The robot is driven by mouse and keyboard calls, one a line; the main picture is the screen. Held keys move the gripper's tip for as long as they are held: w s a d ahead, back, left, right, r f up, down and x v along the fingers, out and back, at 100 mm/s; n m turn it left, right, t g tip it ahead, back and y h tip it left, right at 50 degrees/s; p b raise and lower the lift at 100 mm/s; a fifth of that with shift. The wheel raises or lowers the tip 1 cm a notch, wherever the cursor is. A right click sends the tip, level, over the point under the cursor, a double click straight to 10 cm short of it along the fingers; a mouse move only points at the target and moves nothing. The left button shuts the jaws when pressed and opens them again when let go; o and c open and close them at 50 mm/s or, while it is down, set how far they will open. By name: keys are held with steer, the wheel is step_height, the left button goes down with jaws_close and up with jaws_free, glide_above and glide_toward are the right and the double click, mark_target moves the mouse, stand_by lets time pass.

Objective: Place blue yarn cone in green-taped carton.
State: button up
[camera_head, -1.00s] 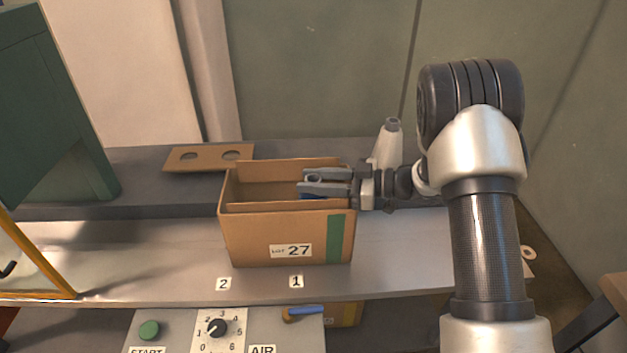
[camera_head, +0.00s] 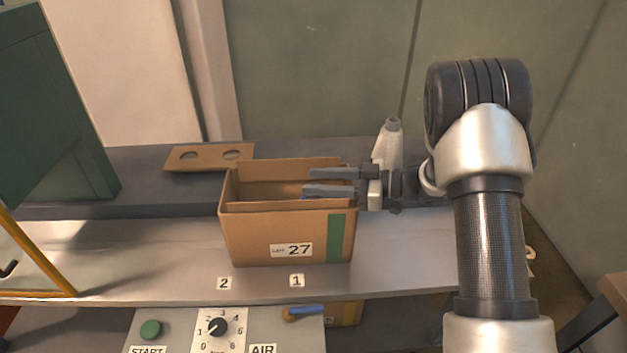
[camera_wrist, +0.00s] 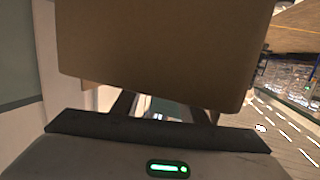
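The cardboard carton (camera_head: 262,237) with a green tape strip (camera_head: 336,238) and a "LOT 27" label stands upright on the metal bench. My gripper (camera_head: 309,182) reaches in level from the right, its two grey fingers spread apart over the carton's open top. No yarn cone shows between the fingers now, and the blue yarn cone cannot be made out; the carton's front wall and the near finger hide much of the inside. In the wrist view a large brown cardboard face (camera_wrist: 165,50) covers the fingertips.
A cardboard piece with two holes (camera_head: 208,158) lies on the dark ledge at the back. A control panel with a dial (camera_head: 217,327) and green button (camera_head: 149,329) is below the bench edge. The bench left of the carton is clear.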

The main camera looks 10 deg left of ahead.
steer(key=d+r+p, duration=0.1)
steer(key=d+r, duration=0.1)
steer(key=d, duration=0.8)
steer(key=shift+s+d, duration=0.25)
